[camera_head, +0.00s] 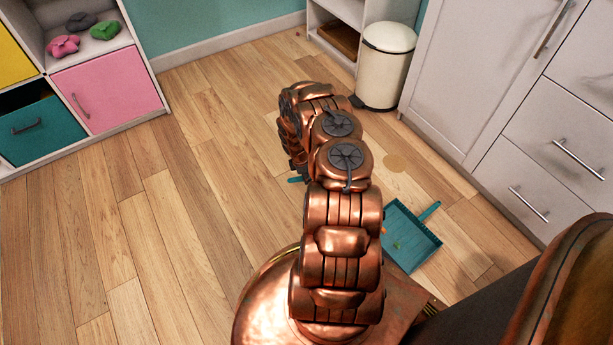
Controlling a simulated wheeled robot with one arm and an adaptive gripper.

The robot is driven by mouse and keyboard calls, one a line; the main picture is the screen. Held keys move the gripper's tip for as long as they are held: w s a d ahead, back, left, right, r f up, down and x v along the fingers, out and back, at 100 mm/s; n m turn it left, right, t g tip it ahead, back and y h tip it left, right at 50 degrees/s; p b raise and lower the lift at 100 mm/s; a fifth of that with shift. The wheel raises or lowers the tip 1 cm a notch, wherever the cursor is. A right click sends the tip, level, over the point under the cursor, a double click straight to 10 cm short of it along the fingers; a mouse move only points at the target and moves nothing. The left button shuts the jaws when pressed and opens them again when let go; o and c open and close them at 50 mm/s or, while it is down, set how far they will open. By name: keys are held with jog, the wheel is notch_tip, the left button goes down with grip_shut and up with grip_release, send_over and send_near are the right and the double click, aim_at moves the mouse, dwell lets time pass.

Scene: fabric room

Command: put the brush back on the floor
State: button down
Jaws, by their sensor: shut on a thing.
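My copper arm reaches forward over the wooden floor (190,230). My gripper (297,165) is at its far end, pointing down, and is mostly hidden behind the arm links. It is shut on the brush (295,180). Only a small teal end of the brush shows, at the left of the arm. The rest of the brush is hidden, and its height above the floor cannot be told.
A teal dustpan (412,243) with small bits in it lies on the floor right of my arm. A cream bin (385,65) stands at the back beside white cabinets (480,60). A cube shelf with a pink drawer (108,85) stands at left. The left floor is clear.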

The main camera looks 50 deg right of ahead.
jog(key=c, duration=1)
grip_release()
jog(key=shift+s+f, duration=0.2)
jog(key=shift+r, duration=0.1)
jog(key=w+a+r+m+g+p, duration=0.1)
jog(key=a+r+p, duration=0.15)
jog(key=r, duration=1.15)
jog(key=a+r+m+p, duration=0.2)
jog(key=a+r, duration=0.2)
jog(key=r, duration=1)
jog(key=s+a+r+m, duration=0.2)
jog(key=s+a+r, duration=0.1)
jog(key=a+r, duration=0.4)
jog(key=s+a+r+m, duration=0.15)
jog(key=a+r, duration=0.25)
jog(key=r, duration=0.5)
jog(key=s+a+r+m, duration=0.1)
jog(key=s+a+r, duration=0.3)
jog(key=s+a, duration=0.3)
jog(key=s+a+r+m+g+y, duration=0.1)
jog(key=s+a+r, duration=0.3)
jog(key=s+a, duration=0.3)
jog(key=s+a+r+m, duration=0.1)
jog(key=s+a+r, duration=0.4)
jog(key=s, duration=0.6)
jog(key=shift+a+r+m+g+y, duration=0.1)
jog(key=shift+a+m+g+y, duration=0.25)
jog(key=shift+a, duration=0.8)
